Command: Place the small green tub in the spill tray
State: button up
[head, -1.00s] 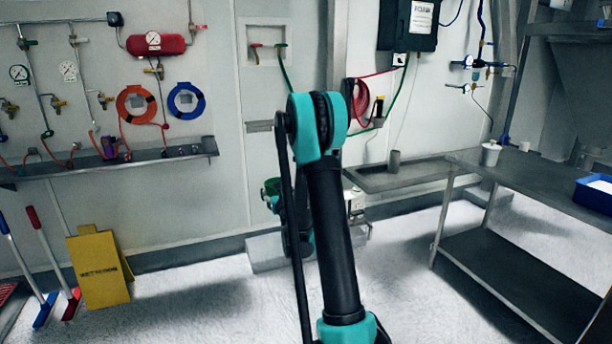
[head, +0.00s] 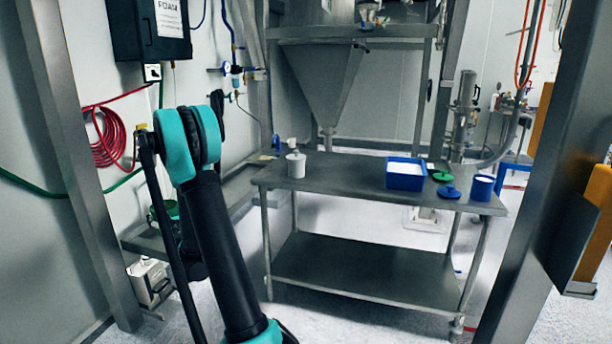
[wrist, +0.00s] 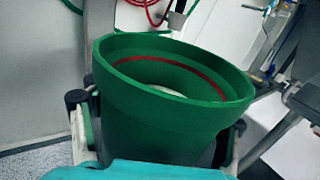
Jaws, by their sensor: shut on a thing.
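The small green tub (wrist: 150,125) fills the middle of the wrist view, its open round mouth towards the camera and a red line inside the rim. My gripper (wrist: 158,114) is shut on it, with a dark finger pad at each side. In the head view a bit of the green tub (head: 170,208) shows beside my arm, which hides most of the gripper. A grey, low-rimmed tray (head: 150,238) lies behind my arm, left of the steel table. A blue tray (head: 406,181) with white contents stands on the table. I cannot tell for sure which is the spill tray.
The steel table (head: 335,172) carries a pale pot (head: 296,166), a green lid (head: 442,177), a blue lid (head: 448,192) and a blue tub (head: 482,188). Its front middle is clear. Steel posts (head: 75,150) stand at left and right. A hopper (head: 325,85) hangs behind.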

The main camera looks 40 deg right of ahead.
aim_at(435, 167)
jog(key=z, duration=0.4)
jog(key=i+z, duration=0.1)
jog(key=z, duration=0.3)
jog(key=j+z, duration=0.1)
jog(key=z, duration=0.3)
jog(key=i+j+z, duration=0.1)
jog(key=z, duration=0.3)
